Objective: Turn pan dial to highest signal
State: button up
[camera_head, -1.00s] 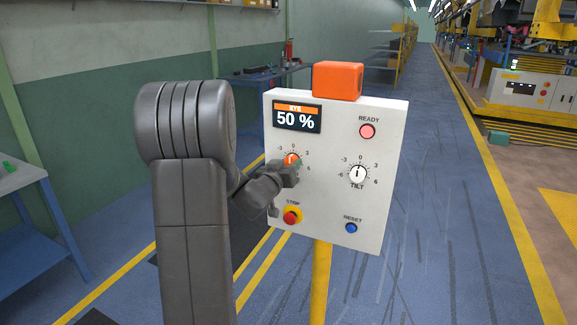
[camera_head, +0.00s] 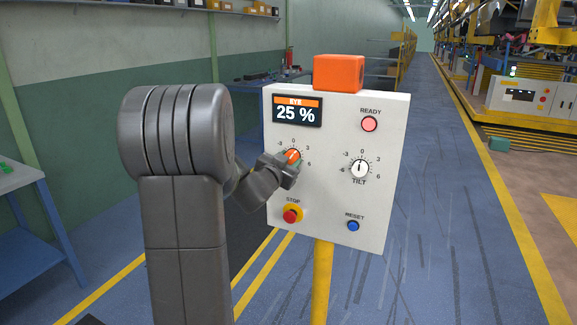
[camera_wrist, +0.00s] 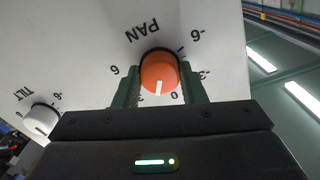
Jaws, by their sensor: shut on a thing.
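The orange pan dial (camera_head: 293,156) is on the left of the white control panel (camera_head: 340,120). My gripper (camera_head: 291,163) is shut on this dial and hides part of it. In the wrist view the pan dial (camera_wrist: 159,72) sits between the two green fingers. Its white line points between the 0 and 3 marks. The signal display (camera_head: 296,112) at the panel's top left reads 25 %. The white tilt dial (camera_head: 360,169) is to the right, its line close to 0, with nothing touching it.
A pink ready lamp (camera_head: 369,124) is at the upper right of the panel. A red stop button (camera_head: 291,216) is below the pan dial, and a blue reset button (camera_head: 353,226) is at the lower right. An orange box (camera_head: 338,72) sits on top of the panel.

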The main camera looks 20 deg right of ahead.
jog(key=shift+m, duration=0.5)
jog(key=o, duration=1)
jog(key=shift+a, duration=0.1)
jog(key=b+v, duration=0.1)
jog(key=v, duration=1.2)
jog(key=shift+s+a+b, duration=0.25)
jog(key=shift+a+b, duration=0.05)
jog(key=shift+b, duration=0.1)
jog(key=p+x, duration=0.1)
jog(key=x, duration=1.3)
jog(key=shift+s, duration=0.1)
jog(key=shift+a, duration=0.1)
